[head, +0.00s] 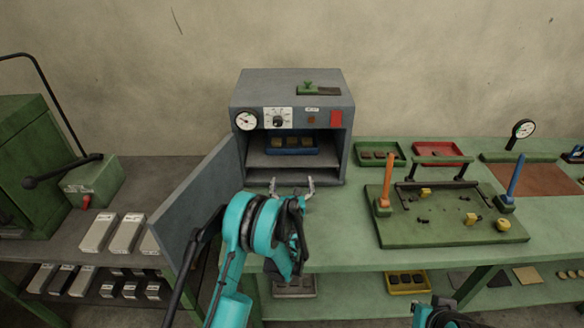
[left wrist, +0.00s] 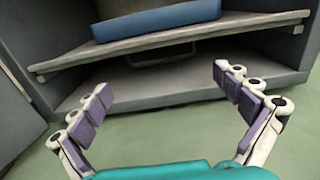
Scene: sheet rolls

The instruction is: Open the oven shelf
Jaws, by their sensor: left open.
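The grey oven (head: 292,95) stands on the green bench with its door (head: 195,205) swung wide open to the left. Inside, the oven shelf (head: 262,160) is a flat grey plate on side rails, and a blue tray (head: 291,150) with dark pieces sits on it. The shelf (left wrist: 190,36) also shows in the left wrist view, with a handle-like bar (left wrist: 160,57) below it, partly in shadow. My left gripper (head: 292,184) is open and empty just in front of the oven's lower opening. Its fingers point at the oven. Only part of my right arm shows at the bottom edge; its fingertips cannot be made out.
The open door stands close to the left of my left arm. To the right on the bench are a green tray (head: 380,153), a red tray (head: 438,152) and a green fixture board (head: 450,228) with upright handles. Bare bench lies between oven and board.

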